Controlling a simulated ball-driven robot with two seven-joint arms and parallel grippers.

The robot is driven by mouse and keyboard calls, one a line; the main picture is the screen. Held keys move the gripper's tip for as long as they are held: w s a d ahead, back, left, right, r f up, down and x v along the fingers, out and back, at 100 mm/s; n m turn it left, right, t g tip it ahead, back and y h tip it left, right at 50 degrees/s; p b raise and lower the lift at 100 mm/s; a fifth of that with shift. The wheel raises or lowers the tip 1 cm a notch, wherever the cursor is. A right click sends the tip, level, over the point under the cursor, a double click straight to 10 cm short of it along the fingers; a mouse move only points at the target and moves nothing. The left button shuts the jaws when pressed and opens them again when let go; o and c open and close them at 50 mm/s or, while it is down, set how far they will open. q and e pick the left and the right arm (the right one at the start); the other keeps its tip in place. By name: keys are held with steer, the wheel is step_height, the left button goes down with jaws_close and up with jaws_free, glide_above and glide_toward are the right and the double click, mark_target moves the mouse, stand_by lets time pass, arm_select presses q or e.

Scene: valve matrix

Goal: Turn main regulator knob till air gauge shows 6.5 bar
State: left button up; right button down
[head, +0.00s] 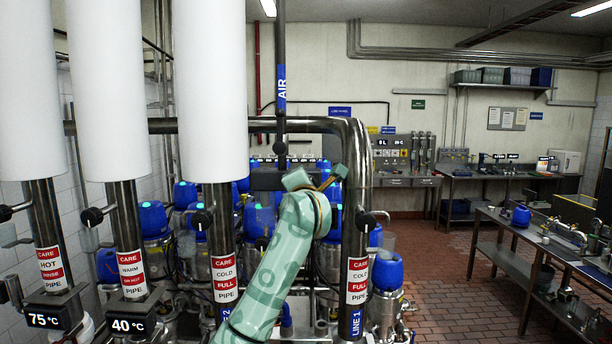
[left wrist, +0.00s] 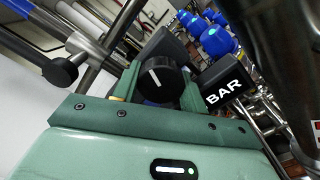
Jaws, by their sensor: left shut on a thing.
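The black regulator knob (left wrist: 160,80) with a white pointer line shows in the left wrist view, between the two green fingers of my left gripper (left wrist: 152,92). The gripper is shut on the knob. The pointer line is near upright in that view, leaning slightly left at the top. A dark gauge box marked BAR (left wrist: 224,91) sits just right of the fingers; no number is readable on it. In the head view my left gripper (head: 308,180) is at the dark regulator block (head: 267,179) under the pipe labelled AIR (head: 281,82), and hides the knob. My right gripper is out of view.
Steel pipes with CARE labels (head: 357,281) and black valve handles stand close around my left arm. Blue-topped valves (head: 153,217) crowd behind. Displays read 75 °C (head: 45,319) and 40 °C (head: 128,325). A steel workbench (head: 520,232) stands right; the tiled floor (head: 450,275) between is clear.

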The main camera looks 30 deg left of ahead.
arm_select(q)
steer(key=shift+m+p, duration=0.85)
steer(key=shift+m, duration=0.05)
steer(key=shift+f, duration=0.1)
steer(key=o, duration=1)
steer(key=shift+c, duration=0.2)
steer(key=b+v, duration=0.3)
steer(key=v, duration=1.3)
steer(key=shift+s, duration=0.25)
